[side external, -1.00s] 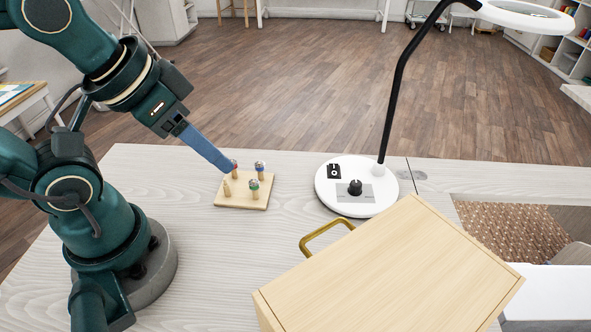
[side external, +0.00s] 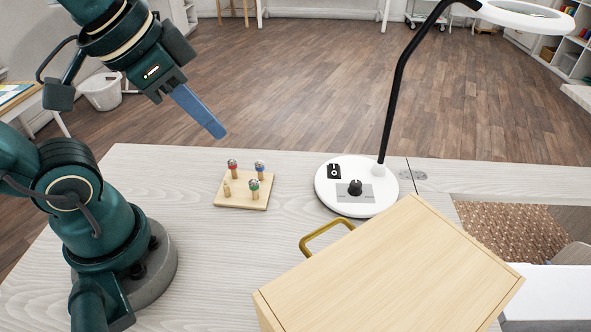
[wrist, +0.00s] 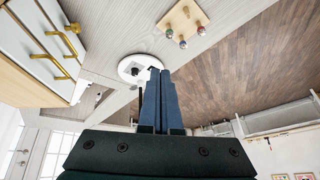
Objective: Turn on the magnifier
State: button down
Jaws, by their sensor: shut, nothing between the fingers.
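The magnifier lamp has a round white base (side external: 330,199), a black curved arm (side external: 398,85) and a white ring head (side external: 520,14). On the base are a small black rocker switch (side external: 334,171) and a black knob (side external: 355,187) on a grey plate. In the wrist view the base (wrist: 126,72) lies beyond my fingertips, which partly cover it. My gripper (side external: 221,133) has blue fingers that are shut and empty. It hangs in the air to the left of the lamp, above the wooden peg board, touching nothing.
The peg board (side external: 226,203) with several small topped pegs stands on the table left of the lamp. A wooden box (side external: 390,270) with a brass handle (side external: 322,238) lies in front of the base. An opening with woven material (side external: 510,232) is at right.

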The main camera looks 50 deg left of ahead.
jog(key=w+r+m, duration=0.3)
jog(key=w+r, duration=0.2)
jog(key=m+g+y, duration=0.1)
jog(key=m+g, duration=0.3)
send_over(329, 166)
jog(key=s+d, duration=0.2)
notch_tip(329, 166, down, 7)
jog(key=shift+w+f, duration=0.15)
jog(key=shift+f, duration=0.05)
jog(key=shift+f, duration=0.1)
jog(key=f, duration=0.4)
jog(key=w+a+f, duration=0.1)
jog(key=f, duration=0.4)
jog(key=a+f, duration=0.1)
jog(key=f, duration=0.3)
jog(key=shift+w+f, duration=0.3)
jog(key=shift+w, duration=0.1)
